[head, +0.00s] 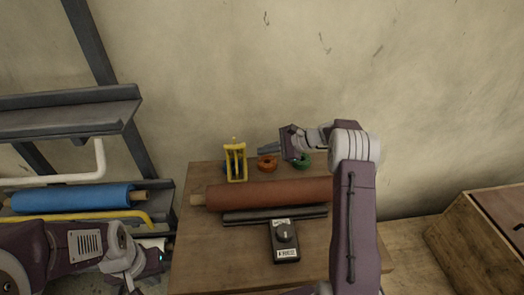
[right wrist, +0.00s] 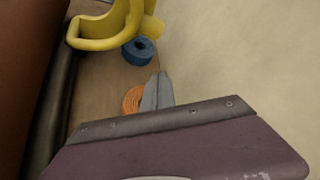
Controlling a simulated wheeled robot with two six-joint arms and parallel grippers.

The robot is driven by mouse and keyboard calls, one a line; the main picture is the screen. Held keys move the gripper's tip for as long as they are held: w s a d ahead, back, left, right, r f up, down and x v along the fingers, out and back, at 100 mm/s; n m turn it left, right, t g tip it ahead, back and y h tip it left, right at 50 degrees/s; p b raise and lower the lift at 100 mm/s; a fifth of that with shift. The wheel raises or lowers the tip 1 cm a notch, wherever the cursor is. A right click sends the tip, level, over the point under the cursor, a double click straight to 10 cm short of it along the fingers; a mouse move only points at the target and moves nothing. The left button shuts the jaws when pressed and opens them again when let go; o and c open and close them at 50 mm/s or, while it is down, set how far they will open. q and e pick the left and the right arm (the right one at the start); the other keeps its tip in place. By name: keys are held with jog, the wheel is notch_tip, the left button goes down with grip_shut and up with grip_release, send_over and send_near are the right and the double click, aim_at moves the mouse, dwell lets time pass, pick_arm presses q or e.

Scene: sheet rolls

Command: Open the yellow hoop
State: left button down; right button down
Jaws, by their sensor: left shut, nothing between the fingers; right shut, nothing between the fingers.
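The yellow hoop (head: 138,215) is a bent bar on the rack at the left, running in front of and just below the blue roll (head: 70,198). My left arm covers part of the area below it. My left gripper (head: 136,288) is below the hoop near the bottom edge of the head view, apart from it, shut and only partly visible. My right gripper (head: 264,150) is shut and empty above the back of the table, far from the hoop. Its closed fingers also show in the right wrist view (right wrist: 158,88).
The table (head: 240,265) holds a brown roll (head: 270,194), a dark bar, a black device (head: 285,240), a yellow stand (head: 235,163), and orange (head: 267,162), green (head: 304,161) and blue tape (right wrist: 139,50). A white hoop (head: 60,178) is on the rack. A wooden box (head: 470,245) stands right.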

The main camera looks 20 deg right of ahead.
aim_at(236, 158)
jog(key=x, duration=0.6)
jog(key=shift+a+f, duration=0.15)
jog(key=r, duration=0.1)
jog(key=s+a+r, duration=0.1)
jog(key=shift+a+r, duration=0.25)
jog(key=shift+a, duration=0.05)
jog(key=shift+s+a+r, duration=0.2)
jog(key=shift+r, duration=0.1)
